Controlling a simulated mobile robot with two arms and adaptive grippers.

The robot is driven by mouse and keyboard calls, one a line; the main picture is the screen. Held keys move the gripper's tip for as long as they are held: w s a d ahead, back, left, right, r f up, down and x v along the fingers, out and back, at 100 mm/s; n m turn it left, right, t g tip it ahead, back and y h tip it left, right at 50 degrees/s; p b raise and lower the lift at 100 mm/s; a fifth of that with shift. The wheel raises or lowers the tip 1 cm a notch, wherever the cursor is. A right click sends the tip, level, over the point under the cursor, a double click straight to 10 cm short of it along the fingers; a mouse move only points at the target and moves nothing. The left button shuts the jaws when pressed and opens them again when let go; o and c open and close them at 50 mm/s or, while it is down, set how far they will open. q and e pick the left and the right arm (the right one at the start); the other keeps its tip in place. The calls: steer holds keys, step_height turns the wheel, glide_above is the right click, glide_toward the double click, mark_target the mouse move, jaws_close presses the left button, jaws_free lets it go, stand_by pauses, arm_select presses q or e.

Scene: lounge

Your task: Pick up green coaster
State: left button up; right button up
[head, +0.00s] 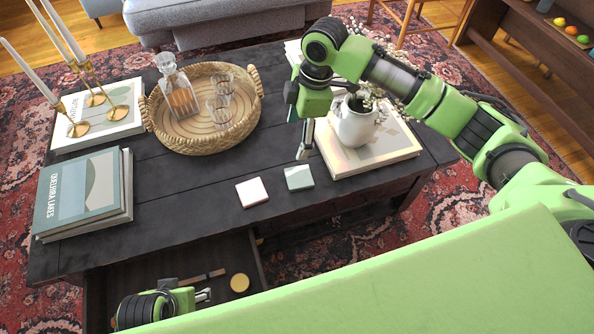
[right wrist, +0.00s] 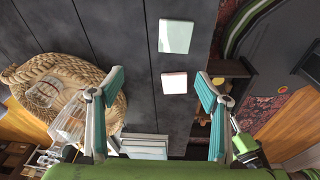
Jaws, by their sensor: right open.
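The green coaster (head: 299,177) is a pale grey-green square lying flat on the dark table, near its front edge. In the right wrist view the green coaster (right wrist: 175,36) is at the top, beyond the fingertips. A white-pink coaster (head: 252,192) lies to its left, with a small gap; it also shows in the wrist view (right wrist: 174,83). My right gripper (head: 305,150) is open and empty, above the table behind the green coaster. My left gripper (head: 203,295) is low at the open drawer, partly hidden; its jaws are unclear.
A white pitcher with flowers (head: 356,123) stands on a book (head: 390,150) right of the right gripper. A wicker tray (head: 155,125) holds a decanter and glasses. Books (head: 85,195) and brass candle holders (head: 118,112) are at left. The open drawer (head: 255,255) holds a yellow round item (head: 240,283).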

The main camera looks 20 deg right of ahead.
steer(key=s+d+f, duration=0.1)
steer(key=s, duration=0.1)
steer(key=b, duration=0.2)
glide_above(299, 177)
steer(key=shift+g, duration=0.4)
steer(key=f, duration=0.7)
steer(key=shift+w+d, duration=0.3)
steer(key=shift+w, duration=0.1)
steer(key=shift+f, duration=0.45)
steer(key=f, duration=0.1)
steer(key=f+b, duration=0.1)
steer(key=f, duration=0.1)
steer(key=f+b, duration=0.1)
steer(key=shift+s+f, duration=0.3)
steer(key=shift+s, duration=0.1)
steer(key=shift+f, duration=0.4)
arm_select(q)
steer(key=v, duration=0.6)
steer(key=shift+a+r, duration=0.2)
steer(key=shift+r, duration=0.05)
arm_select(e)
steer(key=shift+a+r, duration=0.1)
steer(key=c, duration=1.3)
